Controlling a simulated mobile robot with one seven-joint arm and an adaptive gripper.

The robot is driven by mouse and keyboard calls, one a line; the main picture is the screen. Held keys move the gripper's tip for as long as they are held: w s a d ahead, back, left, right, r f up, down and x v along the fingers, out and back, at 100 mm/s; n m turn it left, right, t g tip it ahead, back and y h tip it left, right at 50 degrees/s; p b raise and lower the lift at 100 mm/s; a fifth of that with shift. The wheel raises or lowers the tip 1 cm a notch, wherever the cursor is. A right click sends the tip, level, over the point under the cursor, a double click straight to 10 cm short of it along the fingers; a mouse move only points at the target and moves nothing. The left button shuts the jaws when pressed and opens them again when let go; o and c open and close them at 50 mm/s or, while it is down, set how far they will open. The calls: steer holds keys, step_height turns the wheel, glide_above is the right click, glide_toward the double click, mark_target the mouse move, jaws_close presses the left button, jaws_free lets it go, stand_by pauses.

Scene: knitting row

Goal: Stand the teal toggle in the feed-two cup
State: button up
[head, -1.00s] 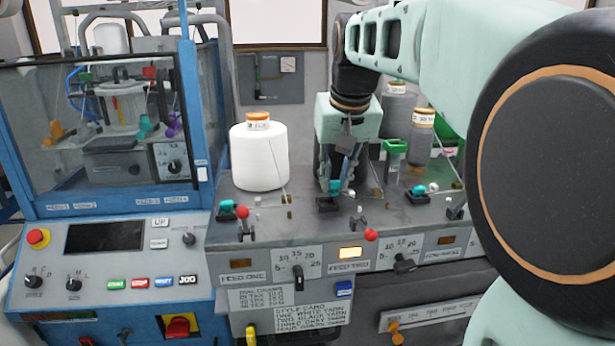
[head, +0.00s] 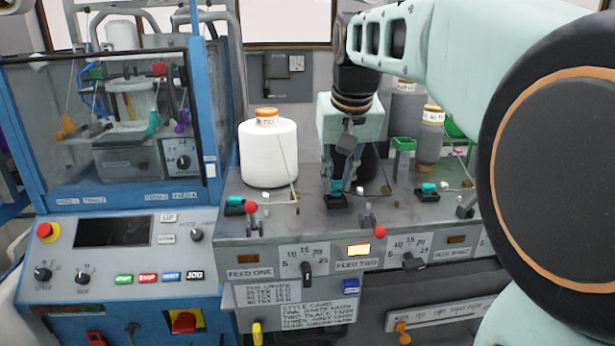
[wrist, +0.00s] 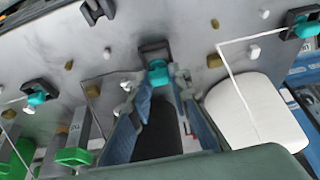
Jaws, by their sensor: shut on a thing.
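My gripper (head: 338,180) points down at the middle of the grey machine ledge and is shut on the teal toggle (head: 336,188). The toggle also shows between the fingertips in the wrist view (wrist: 158,72). The feed-two cup (head: 336,203) is a small black block behind the lit feed-two label. It also shows in the wrist view (wrist: 154,48). The toggle is right at the cup and looks roughly upright in the head view. I cannot tell whether its lower end is inside the cup, as the fingers partly hide it.
Similar black cups with teal toggles stand at left (head: 234,208) and right (head: 427,196). A white yarn cone (head: 268,155) stands behind left, with thread running down. Red-knobbed levers (head: 380,232) rise at the ledge front. A green-topped post (head: 404,145) is to the right.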

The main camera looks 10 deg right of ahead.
steer(key=shift+f+b, duration=0.65)
steer(key=shift+f, duration=0.25)
steer(key=o, duration=0.7)
steer(key=shift+o, duration=0.2)
steer(key=v, duration=1.2)
